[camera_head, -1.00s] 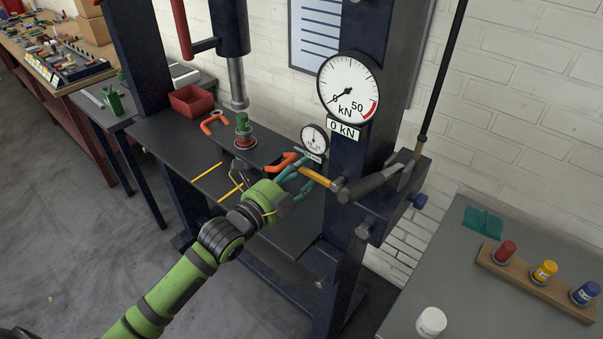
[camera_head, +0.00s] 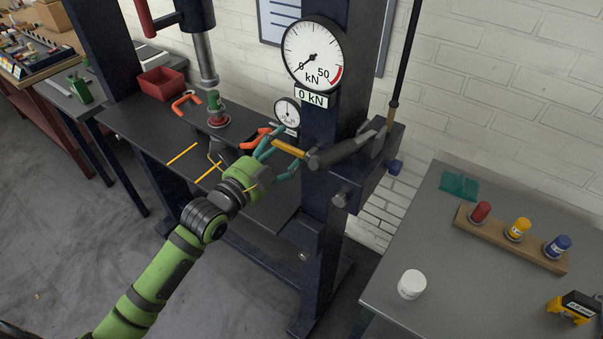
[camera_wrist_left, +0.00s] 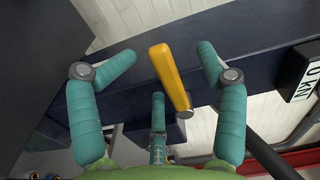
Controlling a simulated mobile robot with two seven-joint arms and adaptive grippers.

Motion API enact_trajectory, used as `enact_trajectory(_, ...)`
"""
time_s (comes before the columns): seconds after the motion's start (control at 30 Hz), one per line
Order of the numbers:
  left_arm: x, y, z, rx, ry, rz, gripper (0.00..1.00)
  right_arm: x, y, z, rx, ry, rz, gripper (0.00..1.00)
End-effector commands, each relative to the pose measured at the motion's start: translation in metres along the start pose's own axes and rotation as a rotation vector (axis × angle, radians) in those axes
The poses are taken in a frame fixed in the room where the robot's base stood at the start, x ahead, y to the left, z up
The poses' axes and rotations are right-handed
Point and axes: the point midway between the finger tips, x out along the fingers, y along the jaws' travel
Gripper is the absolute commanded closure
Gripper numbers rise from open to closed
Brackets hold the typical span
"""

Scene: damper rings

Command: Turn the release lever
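The release lever with its yellow handle (camera_head: 290,148) sticks out from the dark press column, beside the grey cylindrical part. My left gripper (camera_head: 281,155) has its teal fingers around the handle's end in the head view. In the left wrist view, the yellow handle (camera_wrist_left: 166,72) stands between the spread fingers of my left gripper (camera_wrist_left: 168,58). Gaps show on both sides, so the gripper is open and not clamped on it. A third finger is visible below the handle. My right gripper is not in view.
A large dial gauge (camera_head: 313,54) is on the press column above the lever, with a smaller gauge (camera_head: 288,112) at left. A black pump rod (camera_head: 405,55) rises at right. A grey table (camera_head: 425,235) with bottles stands at right. The press bed (camera_head: 150,130) lies left.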

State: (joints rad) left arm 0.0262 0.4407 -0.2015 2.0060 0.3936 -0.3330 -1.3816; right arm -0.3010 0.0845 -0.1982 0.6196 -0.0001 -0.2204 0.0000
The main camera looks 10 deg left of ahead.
Motion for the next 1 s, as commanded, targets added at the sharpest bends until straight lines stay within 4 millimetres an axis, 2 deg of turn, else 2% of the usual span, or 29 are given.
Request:
enact_trajectory(0.5,-0.019,0.000,0.001,0.001,-0.001,0.001,0.28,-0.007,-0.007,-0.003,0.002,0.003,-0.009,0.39)
enact_trajectory(0.87,-0.021,0.000,0.001,0.001,-0.001,0.001,0.28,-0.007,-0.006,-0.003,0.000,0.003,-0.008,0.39)
enact_trajectory(1.0,-0.031,0.000,0.001,0.003,-0.002,0.004,0.28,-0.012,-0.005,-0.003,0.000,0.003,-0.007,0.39)
